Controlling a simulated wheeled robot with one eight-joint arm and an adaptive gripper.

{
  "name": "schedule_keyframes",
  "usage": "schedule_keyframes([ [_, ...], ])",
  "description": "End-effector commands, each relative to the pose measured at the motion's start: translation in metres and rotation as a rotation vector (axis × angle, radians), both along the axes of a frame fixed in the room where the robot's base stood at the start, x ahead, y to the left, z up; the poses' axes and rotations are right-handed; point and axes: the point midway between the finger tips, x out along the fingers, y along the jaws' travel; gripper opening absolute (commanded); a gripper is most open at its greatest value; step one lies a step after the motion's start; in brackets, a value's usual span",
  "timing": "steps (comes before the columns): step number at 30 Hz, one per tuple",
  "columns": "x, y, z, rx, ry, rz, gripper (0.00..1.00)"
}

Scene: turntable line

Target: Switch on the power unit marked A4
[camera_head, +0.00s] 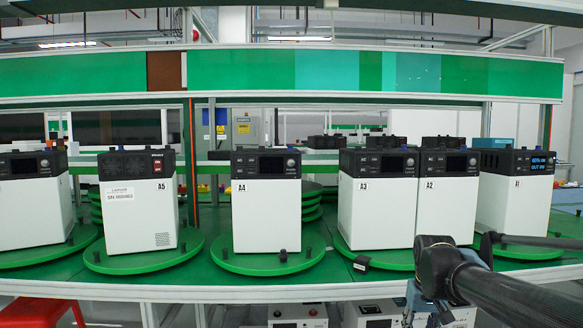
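The power unit marked A4 (266,201) stands upright on a round green turntable plate (240,264) left of the picture's middle. It has a white body and a black top panel (267,162) with a small screen, which looks dark, and a round knob (291,163) at the right of the panel. The A4 label is at its upper left. Nothing covers its front. My arm (500,287) reaches in from the lower right, well to the right of A4. I cannot make out my gripper's fingers in this view.
Unit A5 (138,205), turned at an angle, stands left of A4. Units A3 (377,204) and A2 (445,206) stand close together to the right. Unit A1 (515,204) has a lit screen with blue text. A red stool (40,311) is at the lower left.

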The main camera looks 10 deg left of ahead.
Motion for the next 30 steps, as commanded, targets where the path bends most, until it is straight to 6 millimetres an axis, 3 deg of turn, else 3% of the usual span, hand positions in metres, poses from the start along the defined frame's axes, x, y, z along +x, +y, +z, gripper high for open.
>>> schedule_keyframes([
  [4,0.0000,0.0000,0.0000,0.000,0.000,0.000,0.36],
  [9,0.0000,0.0000,0.0000,0.000,0.000,0.000,0.00],
  [30,0.0000,0.0000,0.0000,0.000,0.000,0.000,0.00],
])
